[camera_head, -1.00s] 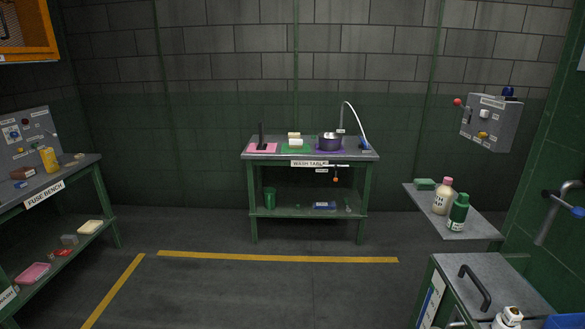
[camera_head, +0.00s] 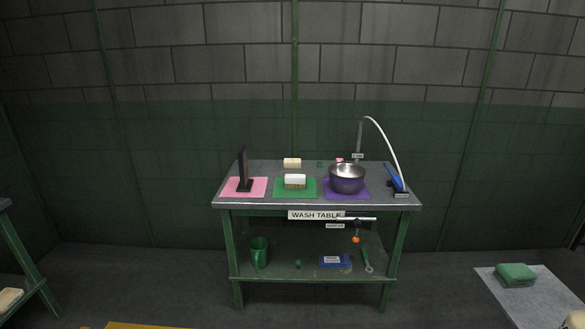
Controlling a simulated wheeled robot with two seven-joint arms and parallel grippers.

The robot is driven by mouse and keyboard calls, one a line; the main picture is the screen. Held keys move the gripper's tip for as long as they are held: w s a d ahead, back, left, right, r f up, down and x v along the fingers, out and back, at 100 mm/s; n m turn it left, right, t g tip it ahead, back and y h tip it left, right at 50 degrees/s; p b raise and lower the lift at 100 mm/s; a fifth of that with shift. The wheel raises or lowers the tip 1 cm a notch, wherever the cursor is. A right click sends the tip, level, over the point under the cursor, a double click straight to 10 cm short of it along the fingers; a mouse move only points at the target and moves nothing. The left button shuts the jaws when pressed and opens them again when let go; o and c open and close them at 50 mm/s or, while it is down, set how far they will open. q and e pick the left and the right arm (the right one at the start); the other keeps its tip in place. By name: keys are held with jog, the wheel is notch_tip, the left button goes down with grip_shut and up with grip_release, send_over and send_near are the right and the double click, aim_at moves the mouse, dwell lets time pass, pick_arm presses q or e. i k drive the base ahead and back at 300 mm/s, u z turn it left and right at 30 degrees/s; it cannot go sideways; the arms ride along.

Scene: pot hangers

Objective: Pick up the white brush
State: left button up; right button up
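The white brush (camera_head: 295,179) lies on a green mat (camera_head: 281,194) on top of the wash table (camera_head: 225,202). It looks like a white block with a tan underside, probably bristles. Neither of my grippers is in view, and nothing touches the brush.
A pink mat (camera_head: 257,187) with a black upright stand (camera_head: 242,168) lies left of the brush. A metal pot (camera_head: 346,179) stands on a purple mat (camera_head: 361,194) to its right. A cream block (camera_head: 292,162) lies behind.

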aim_at(290, 179)
jog(key=i, duration=1.55)
jog(key=z, duration=1.6)
jog(key=i, duration=0.9)
jog(key=u, duration=2.75)
